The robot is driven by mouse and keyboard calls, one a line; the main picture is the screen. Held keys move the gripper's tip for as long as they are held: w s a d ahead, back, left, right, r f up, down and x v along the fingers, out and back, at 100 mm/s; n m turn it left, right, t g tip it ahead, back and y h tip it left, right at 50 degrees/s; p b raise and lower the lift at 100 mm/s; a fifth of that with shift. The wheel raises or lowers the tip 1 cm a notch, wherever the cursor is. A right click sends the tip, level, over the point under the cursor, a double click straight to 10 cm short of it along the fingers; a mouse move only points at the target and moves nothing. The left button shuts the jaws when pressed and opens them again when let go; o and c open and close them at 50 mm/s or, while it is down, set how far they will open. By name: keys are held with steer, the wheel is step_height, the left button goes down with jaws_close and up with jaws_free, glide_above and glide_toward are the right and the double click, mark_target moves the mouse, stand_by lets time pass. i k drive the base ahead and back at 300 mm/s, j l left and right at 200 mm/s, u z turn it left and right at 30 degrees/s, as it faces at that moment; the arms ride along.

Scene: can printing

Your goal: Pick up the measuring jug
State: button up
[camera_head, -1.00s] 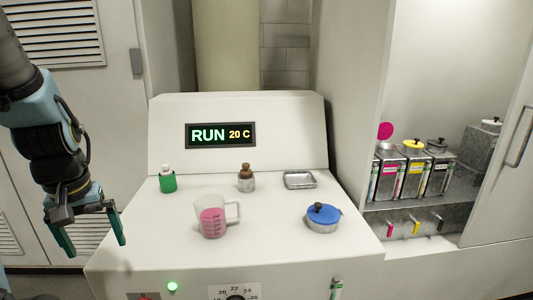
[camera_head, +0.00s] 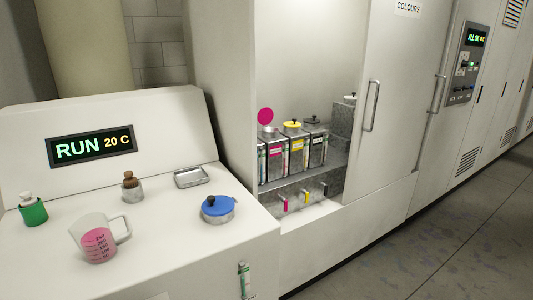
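The measuring jug (camera_head: 97,240) is a clear jug with red scale marks and pink liquid in it. It stands upright on the white machine's top at the lower left, with its handle to the right. My gripper is out of the picture now, and nothing is seen touching the jug.
Near the jug stand a green bottle (camera_head: 33,210), a brown-stoppered jar (camera_head: 132,188), a shallow metal tray (camera_head: 191,178) and a blue-lidded tin (camera_head: 218,209). A lit cupboard (camera_head: 305,70) holds several colour tins. Open floor (camera_head: 450,240) lies to the right.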

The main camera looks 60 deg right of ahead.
mark_target(92, 232)
steer(key=u, duration=0.7)
steer(key=k+l+u, duration=0.3)
steer(key=u, duration=0.2)
steer(key=k+l+u, duration=0.1)
steer(key=k+u, duration=0.4)
steer(key=k+l, duration=0.1)
steer(key=k, duration=0.35)
